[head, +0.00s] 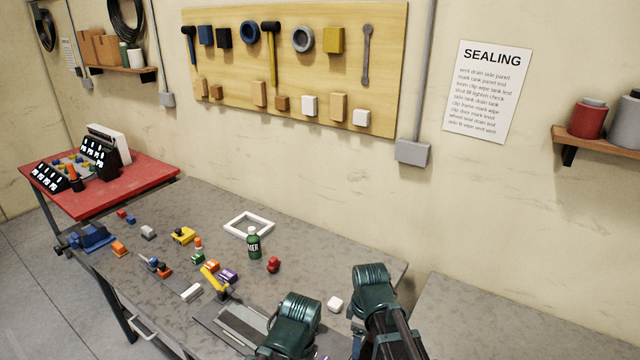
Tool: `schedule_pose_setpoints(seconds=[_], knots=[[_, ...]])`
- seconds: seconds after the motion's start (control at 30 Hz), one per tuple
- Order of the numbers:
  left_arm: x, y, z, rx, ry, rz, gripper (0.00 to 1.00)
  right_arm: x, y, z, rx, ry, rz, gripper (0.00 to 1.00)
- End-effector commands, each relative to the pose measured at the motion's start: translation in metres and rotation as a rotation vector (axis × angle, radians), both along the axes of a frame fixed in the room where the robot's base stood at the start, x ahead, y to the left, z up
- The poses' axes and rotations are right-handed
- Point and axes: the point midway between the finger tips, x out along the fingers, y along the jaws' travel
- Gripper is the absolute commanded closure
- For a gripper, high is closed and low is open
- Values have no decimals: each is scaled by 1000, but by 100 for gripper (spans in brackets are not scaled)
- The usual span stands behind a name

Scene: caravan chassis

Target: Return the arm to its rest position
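Two dark teal parts of my arms, bulky and rounded, rise from the bottom edge in the head view, over the front right of the grey workbench (335,262). No fingertips show on either, so neither gripper can be seen. I cannot make out anything held. The lower parts of both arms are cut off by the bottom edge, and they hide some of the bench's front.
Several small coloured parts lie further left. A red table (150,170) stands beyond. Another grey surface (480,318) at right looks bare.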

Motion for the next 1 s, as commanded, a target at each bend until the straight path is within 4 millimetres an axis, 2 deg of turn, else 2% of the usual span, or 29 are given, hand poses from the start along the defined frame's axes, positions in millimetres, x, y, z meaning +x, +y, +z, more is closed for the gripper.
schedule_pose_setpoints(seconds=[0.03,0.2,0.57,0.6,1.0], knots=[[0,0,0,0,0,0,50,-7,-10,0,5,-4,-123,24],[0,0,0,0,0,0,50,-20,-35,0,22,-13,-526,24],[0,0,0,0,0,0,50,-42,-69,0,57,-28,-1127,24],[0,0,-15,0,0,-1,50,-43,-60,-15,49,-24,-1109,24],[0,0,-98,1,-1,-8,50,-76,11,-98,-48,8,-898,24]])
